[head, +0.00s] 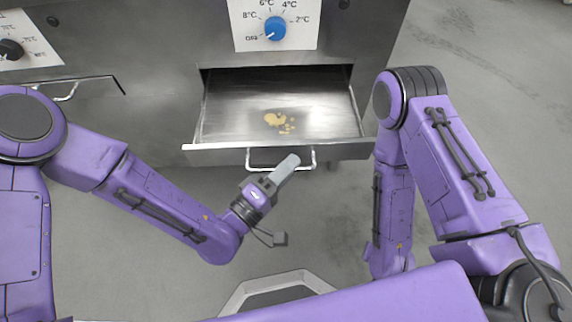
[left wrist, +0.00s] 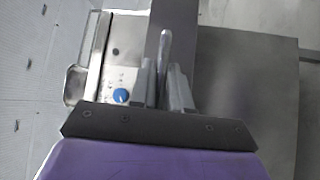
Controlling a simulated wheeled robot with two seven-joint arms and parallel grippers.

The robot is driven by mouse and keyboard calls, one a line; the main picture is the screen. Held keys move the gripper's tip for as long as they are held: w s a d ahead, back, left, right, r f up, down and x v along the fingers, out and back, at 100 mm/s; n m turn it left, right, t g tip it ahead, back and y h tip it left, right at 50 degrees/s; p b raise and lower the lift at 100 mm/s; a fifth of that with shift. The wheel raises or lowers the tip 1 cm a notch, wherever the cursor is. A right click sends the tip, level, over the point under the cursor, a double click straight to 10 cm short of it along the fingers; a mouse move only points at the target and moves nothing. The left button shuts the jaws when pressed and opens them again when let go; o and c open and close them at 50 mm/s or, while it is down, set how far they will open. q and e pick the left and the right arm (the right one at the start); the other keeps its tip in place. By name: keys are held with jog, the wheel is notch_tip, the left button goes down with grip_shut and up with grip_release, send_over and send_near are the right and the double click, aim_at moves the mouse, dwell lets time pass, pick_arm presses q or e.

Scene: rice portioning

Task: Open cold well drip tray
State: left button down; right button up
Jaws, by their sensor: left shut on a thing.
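The cold well drip tray (head: 222,150) is a metal drawer, pulled out from the steel counter front below the blue knob. Its bare metal floor holds a yellowish spill (head: 278,120). A light wire handle (head: 313,160) runs along its front. My left gripper (head: 288,164) is at the handle's middle, its fingers shut on it. In the left wrist view the pale handle bar (left wrist: 165,45) stands between the fingers (left wrist: 163,88). My right arm shows at the right of the head view, but its gripper is out of sight.
A blue temperature knob (head: 275,29) sits on a white dial plate above the tray. At the left are a dark knob (head: 10,49) and another handle (head: 70,92) on the counter front. The grey floor before the tray is clear.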

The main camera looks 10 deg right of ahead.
pick_arm(q)
jog(key=c, duration=1.2)
grip_release()
jog(key=v, duration=1)
jog(key=shift+s+a, duration=0.2)
jog(key=shift+f, duration=0.1)
